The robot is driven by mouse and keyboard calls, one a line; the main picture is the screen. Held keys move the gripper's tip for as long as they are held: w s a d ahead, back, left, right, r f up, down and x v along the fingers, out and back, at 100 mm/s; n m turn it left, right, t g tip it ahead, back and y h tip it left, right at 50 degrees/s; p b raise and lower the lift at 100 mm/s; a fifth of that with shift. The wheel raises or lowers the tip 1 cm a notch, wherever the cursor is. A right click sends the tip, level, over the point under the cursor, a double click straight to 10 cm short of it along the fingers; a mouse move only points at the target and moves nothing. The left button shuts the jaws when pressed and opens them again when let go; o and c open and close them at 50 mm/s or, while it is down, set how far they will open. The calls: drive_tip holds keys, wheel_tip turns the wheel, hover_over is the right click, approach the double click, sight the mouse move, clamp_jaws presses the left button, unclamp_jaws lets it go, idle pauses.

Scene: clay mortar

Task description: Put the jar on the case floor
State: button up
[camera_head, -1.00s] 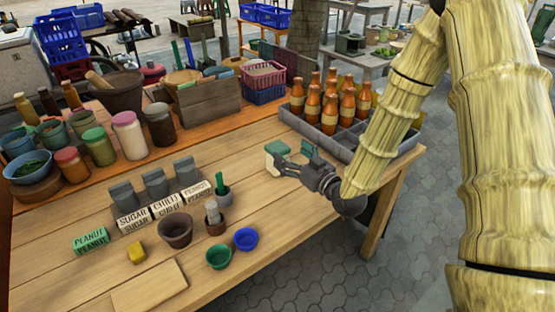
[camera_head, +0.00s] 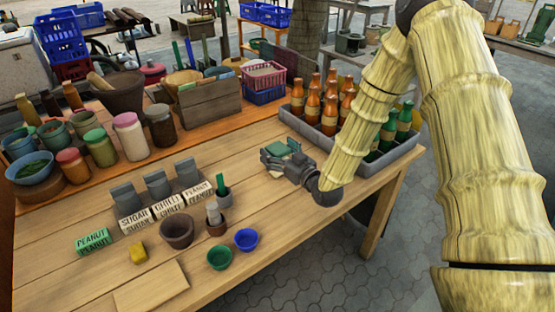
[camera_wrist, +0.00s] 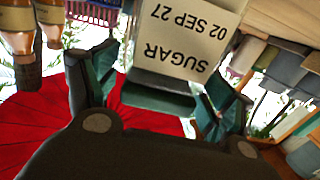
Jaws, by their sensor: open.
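A white jar (camera_wrist: 185,40) with a dark green lid and the label "SUGAR 02 SEP 27" shows upside down in the wrist view. Its lid lies between the two teal fingers of my open gripper (camera_wrist: 163,95); I cannot tell whether they touch it. In the head view my gripper (camera_head: 281,150) is low over the right part of the table, just left of the grey case (camera_head: 303,130).
Grey holders with name cards (camera_head: 168,205), a brown pot (camera_head: 176,230), a green bowl (camera_head: 219,257) and a blue bowl (camera_head: 246,239) stand left of my gripper. Lidded jars (camera_head: 130,135) stand at the back left. The table between them and my gripper is clear.

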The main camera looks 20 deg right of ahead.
drive_tip(key=shift+w, duration=0.2)
drive_tip(key=c, duration=1.4)
drive_tip(key=shift+r, duration=0.1)
